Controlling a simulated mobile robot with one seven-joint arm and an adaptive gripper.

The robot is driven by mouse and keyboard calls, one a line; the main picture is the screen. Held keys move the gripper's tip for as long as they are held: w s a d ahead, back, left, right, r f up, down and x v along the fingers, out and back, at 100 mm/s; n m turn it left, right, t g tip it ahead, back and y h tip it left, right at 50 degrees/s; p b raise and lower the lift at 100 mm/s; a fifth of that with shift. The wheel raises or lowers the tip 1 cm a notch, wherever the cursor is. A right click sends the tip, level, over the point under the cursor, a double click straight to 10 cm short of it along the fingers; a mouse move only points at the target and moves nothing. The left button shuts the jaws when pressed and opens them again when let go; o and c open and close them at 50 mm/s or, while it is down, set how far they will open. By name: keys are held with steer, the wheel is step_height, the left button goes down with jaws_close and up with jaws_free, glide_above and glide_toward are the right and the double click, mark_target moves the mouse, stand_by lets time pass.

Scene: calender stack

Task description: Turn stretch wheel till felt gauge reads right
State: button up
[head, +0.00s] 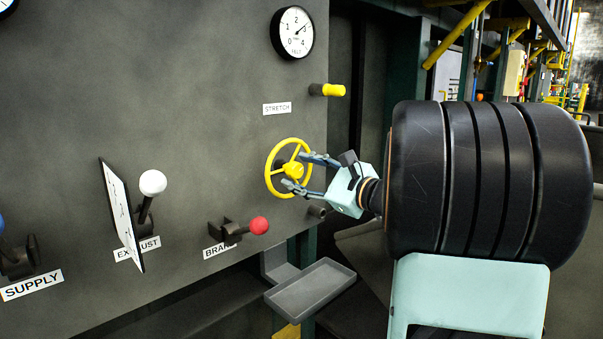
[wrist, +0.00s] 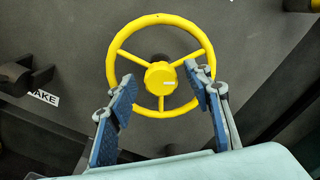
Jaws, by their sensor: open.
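The yellow stretch wheel (head: 272,180) is mounted on the grey panel below the STRETCH label (head: 277,108). It has three spokes and a hub with a small white mark, and it fills the upper middle of the wrist view (wrist: 112,52). The felt gauge (head: 293,32) is a round white dial above the label; its needle points to the upper right, near the 3. My gripper (head: 305,172) is open in front of the wheel. In the wrist view its blue-padded fingers (wrist: 160,97) flank the lower part of the wheel, with the hub between them; contact cannot be told.
A yellow-ended handle (head: 333,90) juts out above the wheel. A red-knobbed BRAKE lever (head: 259,225), a white-knobbed EXHAUST lever (head: 152,183) and a tilted white card (head: 121,215) stand to the left. A grey tray (head: 310,290) sticks out below.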

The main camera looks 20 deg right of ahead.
steer(key=v, duration=1.2)
steer(key=shift+r, duration=0.1)
